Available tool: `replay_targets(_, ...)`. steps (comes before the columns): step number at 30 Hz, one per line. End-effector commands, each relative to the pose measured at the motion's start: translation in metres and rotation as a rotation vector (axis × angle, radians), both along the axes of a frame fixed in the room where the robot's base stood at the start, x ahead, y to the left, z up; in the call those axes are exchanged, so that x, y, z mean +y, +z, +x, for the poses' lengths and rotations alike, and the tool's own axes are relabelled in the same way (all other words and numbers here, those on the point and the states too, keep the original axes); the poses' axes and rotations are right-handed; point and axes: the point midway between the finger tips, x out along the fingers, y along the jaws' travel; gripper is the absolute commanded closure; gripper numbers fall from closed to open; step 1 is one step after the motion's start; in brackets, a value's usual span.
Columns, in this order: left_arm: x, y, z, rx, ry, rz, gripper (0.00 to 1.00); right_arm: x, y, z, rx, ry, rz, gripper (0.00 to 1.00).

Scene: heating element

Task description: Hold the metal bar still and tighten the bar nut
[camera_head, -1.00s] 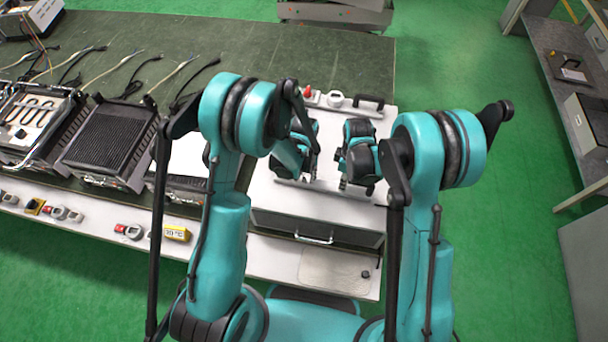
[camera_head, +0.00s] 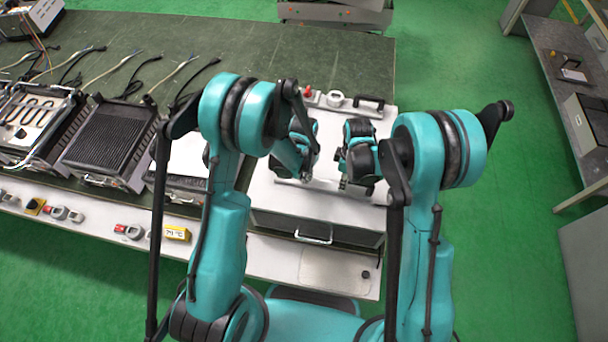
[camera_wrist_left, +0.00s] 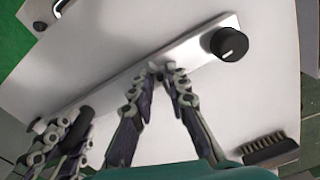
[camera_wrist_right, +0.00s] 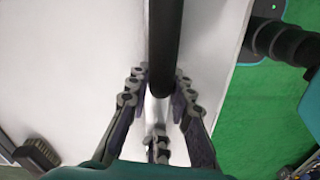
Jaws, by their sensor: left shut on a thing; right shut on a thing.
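The metal bar (camera_wrist_left: 130,80) is a long flat strip lying across a white surface. It also shows in the head view (camera_head: 322,190). My left gripper (camera_wrist_left: 166,72) is shut on the bar's edge, left of a round black knob (camera_wrist_left: 229,45). My right gripper (camera_wrist_right: 160,82) is shut on a black rod-like part (camera_wrist_right: 165,40) standing over the bar. I cannot tell whether this part is the bar nut; no separate nut is distinguishable. In the head view both grippers are close together, largely hidden by my wrists.
A brush (camera_wrist_left: 268,150) lies on the white surface near the bar. A black handle (camera_head: 369,102) and small red and white parts stand at the far edge. Opened heater units (camera_head: 110,140) with cables fill the bench to the left.

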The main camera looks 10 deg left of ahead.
Motion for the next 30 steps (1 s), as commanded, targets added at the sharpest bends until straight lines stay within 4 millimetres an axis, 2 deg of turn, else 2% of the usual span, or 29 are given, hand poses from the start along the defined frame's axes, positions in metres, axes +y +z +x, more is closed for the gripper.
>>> replay_targets(4, 0.0, 0.0, 0.0, 0.001, 0.002, 0.0, 1.0, 0.0, 0.0, 0.0, 0.0, -0.001, -0.001, 1.0)
replay_targets(5, 0.0, 0.0, 0.0, 0.001, 0.002, 0.0, 0.79, 0.0, 0.0, 0.0, 0.0, -0.001, -0.001, 1.0)
replay_targets(6, 0.0, 0.0, 0.0, 0.001, 0.002, 0.0, 0.69, 0.0, 0.0, 0.0, 0.0, -0.001, -0.001, 1.0)
replay_targets(7, 0.0, 0.0, 0.0, 0.001, 0.002, 0.0, 0.63, 0.0, 0.0, 0.0, 0.0, -0.001, -0.001, 1.0)
replay_targets(15, 0.0, 0.0, 0.0, 0.0, 0.003, 0.0, 0.63, 0.0, 0.0, 0.0, 0.0, -0.001, -0.001, 1.0)
replay_targets(19, 0.0, 0.007, 0.0, 0.0, 0.003, 0.0, 0.63, 0.0, 0.0, 0.0, 0.0, -0.001, -0.001, 1.0)
replay_targets(23, 0.0, 0.027, 0.0, 0.0, 0.003, 0.0, 0.63, 0.0, 0.0, 0.0, 0.0, -0.001, -0.001, 1.0)
replay_targets(30, 0.001, 0.079, -0.001, 0.0, 0.003, 0.0, 0.63, 0.0, 0.0, 0.0, 0.0, -0.001, -0.001, 1.0)
